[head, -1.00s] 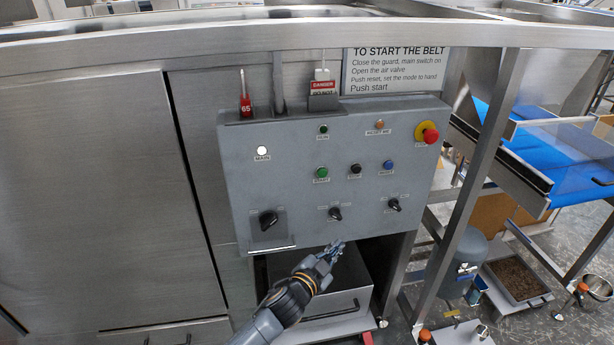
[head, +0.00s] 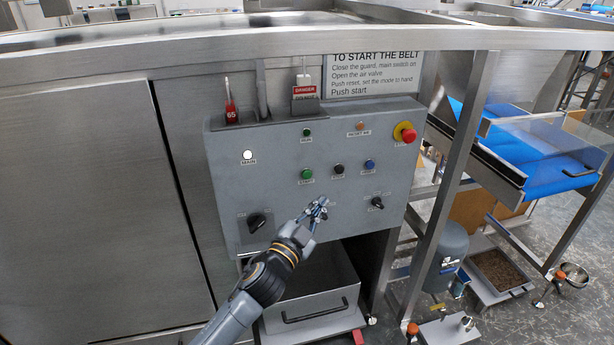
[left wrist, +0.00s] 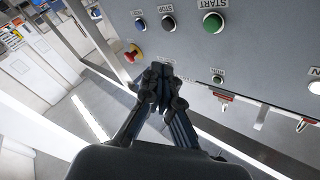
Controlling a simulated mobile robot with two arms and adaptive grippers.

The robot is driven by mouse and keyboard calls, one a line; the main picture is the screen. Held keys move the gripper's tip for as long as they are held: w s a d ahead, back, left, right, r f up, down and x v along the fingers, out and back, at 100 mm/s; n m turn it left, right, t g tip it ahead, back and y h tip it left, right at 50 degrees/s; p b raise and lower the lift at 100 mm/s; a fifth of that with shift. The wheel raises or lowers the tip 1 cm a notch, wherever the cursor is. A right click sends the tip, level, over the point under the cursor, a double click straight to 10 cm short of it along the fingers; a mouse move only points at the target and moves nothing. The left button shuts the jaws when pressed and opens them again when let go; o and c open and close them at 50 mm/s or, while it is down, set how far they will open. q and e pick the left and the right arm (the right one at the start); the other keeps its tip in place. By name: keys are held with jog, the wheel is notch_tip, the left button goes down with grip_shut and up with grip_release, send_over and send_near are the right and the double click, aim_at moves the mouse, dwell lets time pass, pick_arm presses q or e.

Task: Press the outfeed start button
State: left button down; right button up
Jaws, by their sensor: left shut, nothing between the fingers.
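The green start button (head: 307,174) sits in the middle row of the grey control panel (head: 225,190), above and slightly left of my left gripper in the head view. In the left wrist view the green start button (left wrist: 213,23) shows at upper right, with its label upside down. My left gripper (head: 319,205) is shut and empty in front of the panel's lower middle, hiding the middle selector knob. In the left wrist view my left gripper (left wrist: 160,74) appears apart from the start button. My right gripper is not in view.
Beside the start button are a black stop button (head: 338,169) and a blue reset button (head: 369,164). A red emergency stop (head: 405,132) juts from the panel's upper right. Selector knobs (head: 257,222) and (head: 377,203) line the lower panel. A steel frame post (head: 447,180) stands right of the panel.

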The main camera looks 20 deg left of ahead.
aim_at(307, 175)
pick_arm(q)
jog(key=shift+w+a+b, duration=0.25)
jog(key=shift+w+a, duration=0.55)
jog(key=shift+w, duration=0.35)
jog(key=shift+w+a+b, duration=0.2)
jog(key=shift+w+a, duration=0.6)
jog(key=shift+w, duration=0.4)
jog(key=shift+w+a+b, duration=0.25)
jog(key=shift+w+a, duration=0.55)
jog(key=shift+w, duration=0.35)
jog(key=shift+w+a, duration=0.2)
jog(key=shift+w, duration=0.15)
jog(key=shift+w+a, duration=0.25)
jog(key=shift+w, duration=0.1)
jog(key=shift+s+d, duration=0.1)
jog(key=shift+s, duration=0.05)
jog(key=shift+s+d, duration=0.35)
jog(key=shift+s, duration=0.25)
